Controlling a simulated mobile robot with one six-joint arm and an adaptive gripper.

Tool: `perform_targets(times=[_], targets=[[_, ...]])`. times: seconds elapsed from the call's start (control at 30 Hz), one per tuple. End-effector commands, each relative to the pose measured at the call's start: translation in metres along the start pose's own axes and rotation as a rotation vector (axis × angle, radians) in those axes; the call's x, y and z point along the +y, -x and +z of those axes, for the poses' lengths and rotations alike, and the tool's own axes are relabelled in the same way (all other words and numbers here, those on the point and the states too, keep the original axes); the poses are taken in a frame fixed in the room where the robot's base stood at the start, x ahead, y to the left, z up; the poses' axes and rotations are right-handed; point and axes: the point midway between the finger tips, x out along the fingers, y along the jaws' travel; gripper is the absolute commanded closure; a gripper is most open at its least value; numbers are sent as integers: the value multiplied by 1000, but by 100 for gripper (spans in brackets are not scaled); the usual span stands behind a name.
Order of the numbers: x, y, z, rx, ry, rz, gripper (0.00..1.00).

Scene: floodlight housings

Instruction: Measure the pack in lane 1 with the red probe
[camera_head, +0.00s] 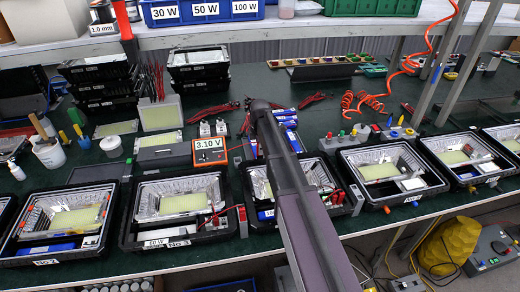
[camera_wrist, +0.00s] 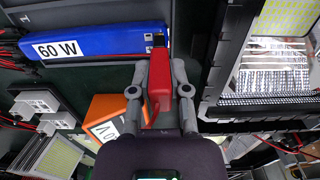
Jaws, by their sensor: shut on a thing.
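My gripper (camera_wrist: 160,72) is shut on the red probe (camera_wrist: 160,85) in the wrist view. The probe's far end overlaps the dark terminal at the right end of a blue pack (camera_wrist: 95,42) labelled 60 W; I cannot tell whether they touch. An orange meter (camera_head: 209,150) reads 3.10 V in the head view; its case also shows in the wrist view (camera_wrist: 105,112), below and left of the probe. Blue packs (camera_head: 286,124) lie beside my arm in the head view. No lane number is readable. My arm hides my gripper and the probe in the head view.
Open floodlight housings in black trays (camera_head: 70,258) line the front of the green bench. In the wrist view, a housing's black rim (camera_wrist: 255,112) is close to the right of my gripper. White connector blocks (camera_wrist: 36,103) are at the left. A red coiled cable (camera_head: 370,101) hangs behind.

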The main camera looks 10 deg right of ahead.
Motion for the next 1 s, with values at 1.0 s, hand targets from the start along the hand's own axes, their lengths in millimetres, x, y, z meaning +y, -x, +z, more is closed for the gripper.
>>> perform_targets(times=[1.0], targets=[[0,42,0,0,0,0,100]])
